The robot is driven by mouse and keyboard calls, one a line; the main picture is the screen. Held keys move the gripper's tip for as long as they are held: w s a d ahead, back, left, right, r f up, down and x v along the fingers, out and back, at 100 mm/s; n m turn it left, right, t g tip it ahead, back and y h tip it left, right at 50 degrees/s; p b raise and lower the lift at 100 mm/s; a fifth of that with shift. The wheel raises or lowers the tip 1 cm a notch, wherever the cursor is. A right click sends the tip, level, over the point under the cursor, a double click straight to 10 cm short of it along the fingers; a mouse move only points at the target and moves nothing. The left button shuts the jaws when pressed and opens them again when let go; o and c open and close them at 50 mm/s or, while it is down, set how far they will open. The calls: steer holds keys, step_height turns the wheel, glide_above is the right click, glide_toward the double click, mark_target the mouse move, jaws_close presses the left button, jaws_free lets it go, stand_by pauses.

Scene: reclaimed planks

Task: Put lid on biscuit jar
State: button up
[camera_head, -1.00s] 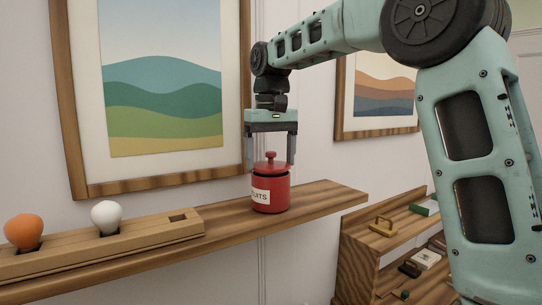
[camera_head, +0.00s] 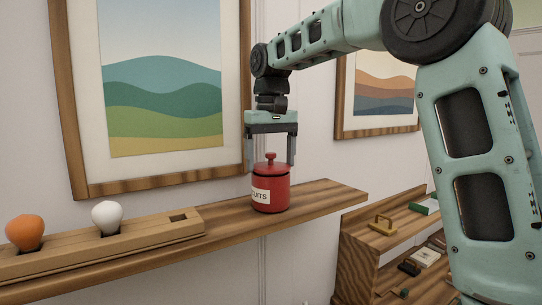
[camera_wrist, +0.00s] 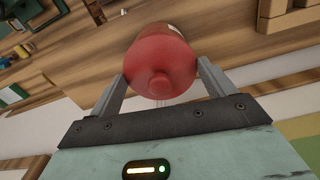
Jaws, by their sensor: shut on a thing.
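The red biscuit jar (camera_head: 275,198) stands upright on the wooden wall shelf, with a white label partly readable as "UITS". The red lid (camera_head: 262,168) with its round knob is at the top of the jar, level and lined up with it. A dark band shows just below the lid. My gripper (camera_head: 270,164) points down over the jar and is shut on the lid, one finger on each side. In the wrist view the lid (camera_wrist: 178,70) fills the space between the fingers, knob towards the camera, and hides most of the jar (camera_wrist: 165,29).
A wooden rack (camera_head: 150,233) with an orange bulb-shaped piece (camera_head: 25,231) and a white one (camera_head: 107,215) lies left of the jar. A framed picture (camera_head: 165,90) hangs close behind. A lower shelf unit (camera_head: 365,262) with small items stands at right.

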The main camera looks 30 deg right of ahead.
stand_by(0.4)
steer(key=o, duration=0.9)
steer(key=shift+r, duration=0.1)
steer(key=shift+r+p, duration=3.45)
steer(key=shift+p, duration=0.05)
jaws_close()
steer(key=shift+f+b, duration=0.3)
steer(key=shift+f, duration=0.1)
